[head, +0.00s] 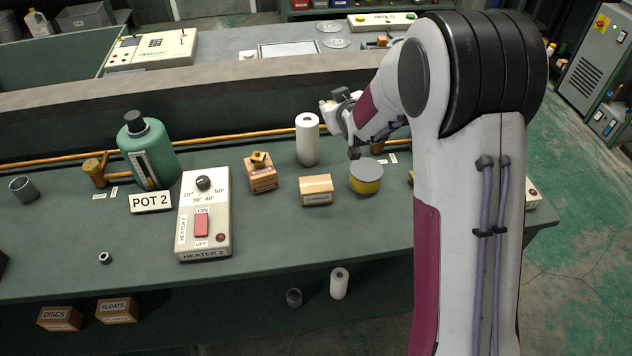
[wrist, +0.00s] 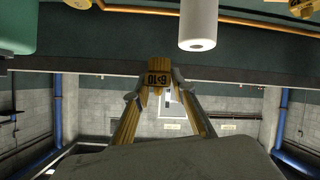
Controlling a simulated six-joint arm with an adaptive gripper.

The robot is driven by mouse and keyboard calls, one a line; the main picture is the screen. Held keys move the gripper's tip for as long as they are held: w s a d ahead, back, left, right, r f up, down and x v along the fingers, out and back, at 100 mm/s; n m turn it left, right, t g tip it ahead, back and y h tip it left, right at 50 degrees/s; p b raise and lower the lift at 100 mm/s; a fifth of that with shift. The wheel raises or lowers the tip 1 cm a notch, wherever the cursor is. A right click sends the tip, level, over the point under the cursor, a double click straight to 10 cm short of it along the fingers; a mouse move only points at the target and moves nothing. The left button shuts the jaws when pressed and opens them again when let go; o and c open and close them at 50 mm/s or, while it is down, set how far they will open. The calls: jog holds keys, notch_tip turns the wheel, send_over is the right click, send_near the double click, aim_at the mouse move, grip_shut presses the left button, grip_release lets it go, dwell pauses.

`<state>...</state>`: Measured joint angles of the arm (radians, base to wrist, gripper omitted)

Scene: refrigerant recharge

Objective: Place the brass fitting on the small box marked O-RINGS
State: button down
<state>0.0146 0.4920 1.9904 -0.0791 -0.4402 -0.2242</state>
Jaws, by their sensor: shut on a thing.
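A brass-coloured fitting marked "6>10" (wrist: 157,79) sits between the fingertips of my gripper (wrist: 158,92), which is shut on it in the wrist view. In the head view my arm reaches over the back of the bench and its hand end is near the white roll; the held fitting cannot be made out there. A small wooden box with a pale label (head: 316,191), likely the O-RINGS box, stands on the bench in front of the roll. Its lettering is too small to read surely, and its top is bare. My gripper is apart from it.
A white roll (head: 307,140) stands behind the small box. A yellow tin with a grey lid (head: 366,178) is on its right. Left are another wooden box (head: 263,181) bearing a brass-coloured piece, a heater control (head: 204,215) and a green bottle (head: 150,155). Bare bench lies in front.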

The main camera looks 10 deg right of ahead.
jog(key=s+a+f+n+y, duration=0.2)
jog(key=s+a, duration=0.4)
jog(key=s, duration=0.4)
jog(key=shift+s+a+f+n+y, duration=0.2)
jog(key=shift+f+n+y, duration=0.1)
jog(key=shift+f+y, duration=0.2)
jog(key=shift+f+g, duration=0.1)
jog(key=shift+g, duration=0.2)
send_over(315, 183)
jog(key=shift+f, duration=2.85)
jog(key=shift+f, duration=2.05)
